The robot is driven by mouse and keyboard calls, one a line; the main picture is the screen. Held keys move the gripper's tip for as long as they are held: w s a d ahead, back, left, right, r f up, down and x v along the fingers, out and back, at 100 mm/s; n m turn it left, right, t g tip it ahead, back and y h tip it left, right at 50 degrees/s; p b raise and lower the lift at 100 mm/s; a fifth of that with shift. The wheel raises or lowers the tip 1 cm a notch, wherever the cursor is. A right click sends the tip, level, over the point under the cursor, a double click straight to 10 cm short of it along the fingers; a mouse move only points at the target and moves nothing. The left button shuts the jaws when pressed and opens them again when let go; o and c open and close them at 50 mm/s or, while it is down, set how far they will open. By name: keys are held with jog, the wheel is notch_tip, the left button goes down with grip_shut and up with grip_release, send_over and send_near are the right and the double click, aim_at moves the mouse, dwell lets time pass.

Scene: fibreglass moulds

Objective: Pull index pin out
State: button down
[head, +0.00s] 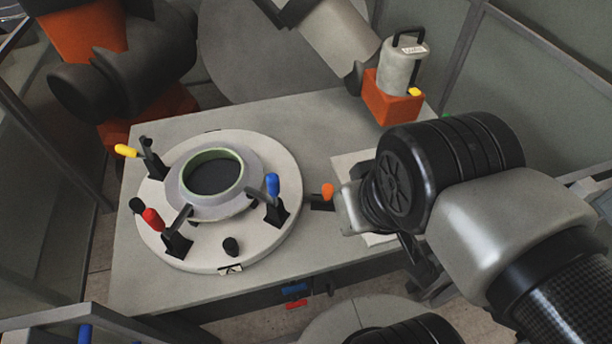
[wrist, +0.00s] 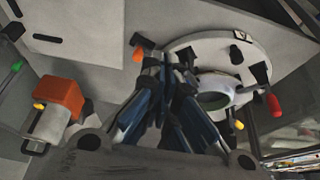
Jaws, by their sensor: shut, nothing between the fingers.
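A round pale plate (head: 215,258) lies on the grey table and carries a ring-shaped mould (head: 238,205) with a green inner rim. An orange-knobbed piece (head: 327,191), apparently the index pin, sits on a black mount at the plate's right edge. In the wrist view the orange knob (wrist: 138,55) shows just left of the fingertips. My gripper (wrist: 166,62) is shut and empty, close to the knob in that view; I cannot tell whether they touch. In the head view my wrist hides most of the gripper.
Clamps with blue (head: 272,185), red (head: 153,219) and yellow (head: 126,151) handles stand around the mould. A black knob (head: 231,246) is on the plate's front. An orange block with a grey canister (head: 398,70) stands at the table's back right. The table's front left is clear.

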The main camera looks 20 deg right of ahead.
jog(key=w+a+n+g+h+p, duration=0.1)
jog(key=w+a+n+g+p, duration=0.2)
jog(key=w+n, duration=0.75)
jog(key=w+a+f+n+g+h+p, duration=0.1)
jog(key=w+a+f+n+g+p, duration=0.1)
jog(key=w+f, duration=1)
jog(key=w+a+n+p, duration=0.1)
jog(key=n+p, duration=0.1)
jog(key=p, duration=0.1)
jog(key=shift+w+h, duration=0.25)
jog(key=shift+h, duration=0.05)
